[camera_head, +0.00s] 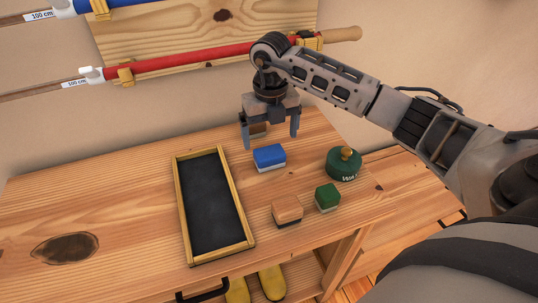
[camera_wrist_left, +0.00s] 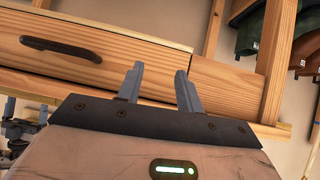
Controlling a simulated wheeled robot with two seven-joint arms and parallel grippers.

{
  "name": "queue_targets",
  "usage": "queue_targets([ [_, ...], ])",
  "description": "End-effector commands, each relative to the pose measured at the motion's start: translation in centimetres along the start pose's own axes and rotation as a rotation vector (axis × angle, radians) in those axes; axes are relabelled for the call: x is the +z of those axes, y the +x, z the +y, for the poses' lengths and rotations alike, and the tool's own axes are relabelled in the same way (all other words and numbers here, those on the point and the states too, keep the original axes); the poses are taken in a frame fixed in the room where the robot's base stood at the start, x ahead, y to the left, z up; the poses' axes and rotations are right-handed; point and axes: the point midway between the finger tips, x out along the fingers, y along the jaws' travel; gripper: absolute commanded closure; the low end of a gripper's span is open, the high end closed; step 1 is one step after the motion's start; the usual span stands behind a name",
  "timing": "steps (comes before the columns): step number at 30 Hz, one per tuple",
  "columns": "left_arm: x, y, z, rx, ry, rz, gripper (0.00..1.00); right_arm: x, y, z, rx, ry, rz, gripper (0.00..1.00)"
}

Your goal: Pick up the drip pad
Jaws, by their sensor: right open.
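The drip pad (camera_head: 210,203) appears to be the flat black pad in a pale wooden frame, lying on the wooden bench top left of the blocks. My right gripper (camera_head: 270,131) is open and empty, pointing down behind and above a blue block (camera_head: 269,156), to the upper right of the pad. My left gripper (camera_wrist_left: 159,90) shows only in the left wrist view. Its fingers are apart with nothing between them, facing a wooden drawer front.
An orange-brown block (camera_head: 287,208), a green block (camera_head: 327,196) and a round green tin (camera_head: 344,165) sit right of the pad. A small brown block (camera_head: 258,128) is behind the right gripper's fingers. The bench's left side (camera_head: 110,200) is clear. A dark drawer handle (camera_wrist_left: 68,47) shows in the wrist view.

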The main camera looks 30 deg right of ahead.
Motion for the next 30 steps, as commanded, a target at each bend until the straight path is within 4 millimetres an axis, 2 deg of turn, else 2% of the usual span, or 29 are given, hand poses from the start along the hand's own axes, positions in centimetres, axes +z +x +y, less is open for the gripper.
queue_targets([
  [3, -0.3, 0.0, 0.0, -0.001, 0.001, 0.006, 0.64, 0.0, 1.3, 0.1, 0.001, -0.001, 0.001, 0.06],
  [8, -0.8, 0.0, -0.1, -0.002, 0.003, 0.014, 0.64, 0.0, 2.2, 0.0, 0.001, 0.000, 0.002, 0.06],
  [13, -1.5, -0.3, -0.2, -0.005, 0.006, 0.019, 0.64, 0.1, 4.7, 0.1, 0.001, 0.000, 0.005, 0.06],
  [18, -1.1, -0.1, -0.4, -0.008, 0.007, 0.011, 0.64, 0.2, 6.6, 0.1, 0.002, 0.000, 0.000, 0.06],
  [26, -0.9, 0.0, -0.4, -0.009, 0.007, 0.008, 0.64, 0.2, 6.9, 0.1, 0.001, 0.000, -0.002, 0.06],
  [30, -1.0, -0.1, -0.4, -0.009, 0.007, 0.009, 0.64, 0.2, 6.9, 0.1, 0.001, 0.000, -0.002, 0.45],
])
